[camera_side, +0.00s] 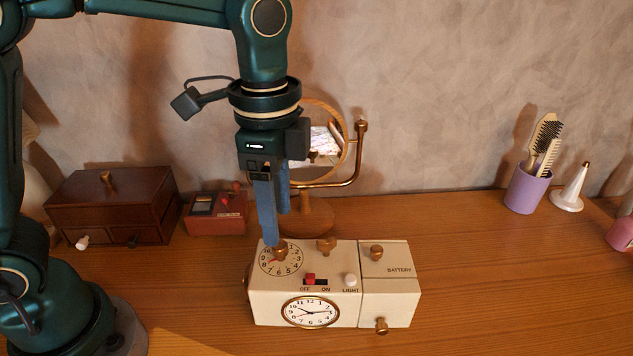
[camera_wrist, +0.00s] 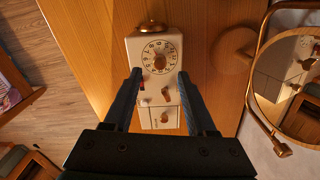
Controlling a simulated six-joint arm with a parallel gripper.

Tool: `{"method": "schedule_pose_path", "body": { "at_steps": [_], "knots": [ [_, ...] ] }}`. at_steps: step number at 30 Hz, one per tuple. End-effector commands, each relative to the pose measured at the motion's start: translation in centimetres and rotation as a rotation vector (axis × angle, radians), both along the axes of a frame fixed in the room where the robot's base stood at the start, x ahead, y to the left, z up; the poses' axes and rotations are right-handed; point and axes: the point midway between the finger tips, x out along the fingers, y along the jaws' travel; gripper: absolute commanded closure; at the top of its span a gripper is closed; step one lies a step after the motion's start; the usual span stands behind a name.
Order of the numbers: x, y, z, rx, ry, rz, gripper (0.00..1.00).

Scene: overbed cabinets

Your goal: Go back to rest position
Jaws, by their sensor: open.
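My gripper (camera_side: 277,229) points down above the left end of a cream alarm clock (camera_side: 340,254). Its two blue fingers are apart, with nothing seen held between them. The near fingertip overlaps the brown knob (camera_side: 281,253) on the clock's numbered dial; I cannot tell if they touch. In the wrist view the fingers (camera_wrist: 160,74) are spread, and the dial knob (camera_wrist: 160,62) shows between and just beyond their tips. The clock's red slider (camera_side: 310,278) sits on the OFF side, beside a white LIGHT button (camera_side: 350,280). The battery cover (camera_side: 391,269) lies flat at its right end.
A round mirror on a stand (camera_side: 307,213) is close behind my gripper. A dark wooden box (camera_side: 110,207) and a small red box (camera_side: 215,213) stand left. A purple cup with brushes (camera_side: 526,190) and a white cone (camera_side: 570,190) stand right. The table's right side is mostly clear.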

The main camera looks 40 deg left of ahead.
Motion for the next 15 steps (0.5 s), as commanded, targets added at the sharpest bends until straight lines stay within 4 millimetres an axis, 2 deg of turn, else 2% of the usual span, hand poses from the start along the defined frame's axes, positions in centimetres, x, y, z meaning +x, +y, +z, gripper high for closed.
{"method": "schedule_pose_path", "body": {
  "at_steps": [3, 12, 15],
  "knots": [
    [0.0, 0.0, 0.7, 0.000, -0.001, 0.000, 0.43],
    [0.0, 0.1, 0.7, 0.000, 0.000, 0.003, 0.43],
    [0.2, 0.5, 1.7, -0.010, -0.033, 0.019, 0.43]
  ]
}}
